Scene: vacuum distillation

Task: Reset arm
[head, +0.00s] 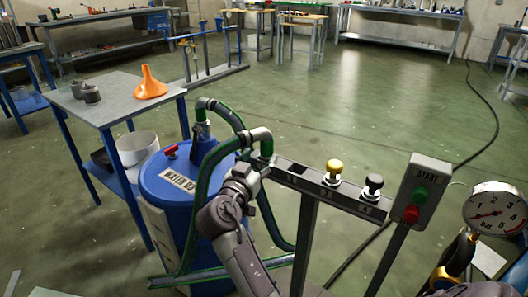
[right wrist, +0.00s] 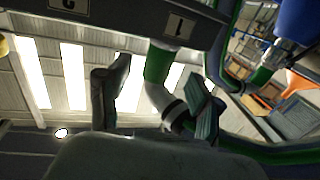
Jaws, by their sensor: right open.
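My right arm comes up from the bottom middle of the head view. Its gripper (head: 262,165) is at the left end of the labelled valve rail (head: 345,199), just below the grey end fitting (head: 259,139) of a green hose. In the right wrist view the gripper (right wrist: 155,100) is open, its two fingers well apart. The green hose with its pale fitting (right wrist: 160,65) shows in the gap between the fingers. Nothing is gripped. In the head view the fingers are small and partly hidden.
A blue barrel (head: 170,188) with green hoses stands left of my arm. The rail carries a yellow knob (head: 334,167) and a black knob (head: 374,182). A start box (head: 422,188) and a pressure gauge (head: 492,211) stand right. An orange funnel (head: 150,83) sits on a side table. Floor beyond is open.

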